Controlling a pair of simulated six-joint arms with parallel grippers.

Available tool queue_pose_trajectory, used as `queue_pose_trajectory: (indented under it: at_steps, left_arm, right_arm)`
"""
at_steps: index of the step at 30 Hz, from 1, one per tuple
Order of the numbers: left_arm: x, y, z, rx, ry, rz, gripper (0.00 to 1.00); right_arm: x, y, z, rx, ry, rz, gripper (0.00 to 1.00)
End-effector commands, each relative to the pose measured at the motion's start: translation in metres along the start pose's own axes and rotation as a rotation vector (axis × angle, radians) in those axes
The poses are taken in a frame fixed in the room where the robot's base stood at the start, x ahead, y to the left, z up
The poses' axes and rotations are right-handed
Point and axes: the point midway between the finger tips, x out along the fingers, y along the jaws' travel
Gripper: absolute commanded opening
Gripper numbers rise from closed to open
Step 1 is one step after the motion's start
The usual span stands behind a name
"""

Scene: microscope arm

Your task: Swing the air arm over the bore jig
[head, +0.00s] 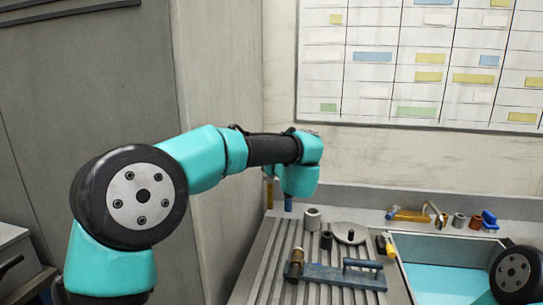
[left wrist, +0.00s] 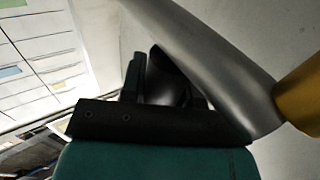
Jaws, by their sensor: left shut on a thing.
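A smooth grey tube with a brass-yellow end, which I take to be the air arm (left wrist: 215,70), crosses the left wrist view from top centre to the right edge. My left gripper (left wrist: 165,80) is up against it, shut on it; the contact is partly hidden. In the head view my left wrist hides the gripper and most of the air arm. A blue plate with a bar handle and a brass fitting, probably the bore jig (head: 330,276), lies on the slatted bench below and right of my left wrist. My right gripper is out of view.
A grey ring (head: 312,218), a dark cup (head: 326,240) and a round metal disc (head: 349,232) stand behind the blue plate. A blue-lined tray (head: 438,240) is at right, with small tools (head: 410,214) along its back ledge. A wall rises at left.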

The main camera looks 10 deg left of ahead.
Motion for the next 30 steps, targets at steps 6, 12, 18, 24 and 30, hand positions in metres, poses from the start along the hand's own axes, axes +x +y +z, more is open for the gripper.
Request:
queue_pose_trajectory:
  at_steps: [6,12,18,24,30]
  left_arm:
    - [-0.002,0.004,0.0,0.0,0.0,0.001,0.0]
    - [-0.021,0.035,0.001,0.0,-0.001,0.003,0.0]
    - [-0.034,0.061,0.0,-0.001,0.0,0.001,0.0]
    - [-0.035,0.063,0.0,0.0,-0.001,-0.001,0.0]
    - [-0.035,0.063,0.0,0.0,-0.001,-0.001,0.37]
  right_arm:
    - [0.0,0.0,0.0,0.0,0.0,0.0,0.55]
    - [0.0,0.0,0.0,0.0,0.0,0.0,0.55]
    - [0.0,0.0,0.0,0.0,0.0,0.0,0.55]
    - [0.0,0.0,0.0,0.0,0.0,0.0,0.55]
    - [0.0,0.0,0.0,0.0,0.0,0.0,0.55]
